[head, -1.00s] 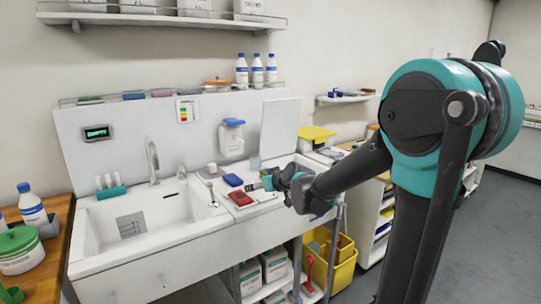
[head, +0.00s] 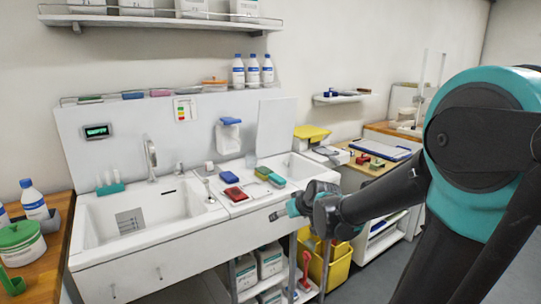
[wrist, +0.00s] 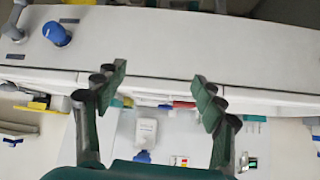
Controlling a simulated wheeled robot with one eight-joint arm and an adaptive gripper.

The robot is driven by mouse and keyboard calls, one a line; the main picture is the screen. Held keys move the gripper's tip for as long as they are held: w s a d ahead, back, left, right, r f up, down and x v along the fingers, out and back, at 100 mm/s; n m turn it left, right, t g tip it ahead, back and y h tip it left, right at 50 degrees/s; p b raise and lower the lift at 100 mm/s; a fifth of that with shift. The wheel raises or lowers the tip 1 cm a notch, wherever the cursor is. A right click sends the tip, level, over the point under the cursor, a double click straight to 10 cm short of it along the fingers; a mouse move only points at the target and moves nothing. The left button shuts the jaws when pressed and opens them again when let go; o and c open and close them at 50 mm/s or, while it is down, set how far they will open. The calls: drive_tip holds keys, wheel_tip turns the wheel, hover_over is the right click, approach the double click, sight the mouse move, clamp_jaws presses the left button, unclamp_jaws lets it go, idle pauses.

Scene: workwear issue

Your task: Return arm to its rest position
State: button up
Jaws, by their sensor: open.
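My gripper (head: 280,214) is in front of the front face of the white sink unit (head: 160,252), near its right part in the head view. In the wrist view my gripper (wrist: 160,90) is open, with its two dark green fingers wide apart and nothing between them. My arm (head: 400,200) reaches in from the right of the head view, with its large teal joint close to the camera.
A yellow bin (head: 338,268) stands below. White bottles (head: 253,70) line the wall. Grey floor shows at the right.

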drive_tip(key=s+d+f+m+g+h, duration=0.2)
drive_tip(key=s+d+f, duration=0.3)
drive_tip(key=s, duration=0.4)
drive_tip(key=s+d+f+m+g+h, duration=0.1)
drive_tip(key=s+d+f+m+h, duration=0.1)
drive_tip(key=s+d+f, duration=0.3)
drive_tip(key=s+d, duration=0.3)
drive_tip(key=s, duration=0.1)
drive_tip(key=shift+s+d+f+m+g, duration=0.25)
drive_tip(key=shift+s+f+m+g, duration=0.05)
drive_tip(key=shift+s+g, duration=0.1)
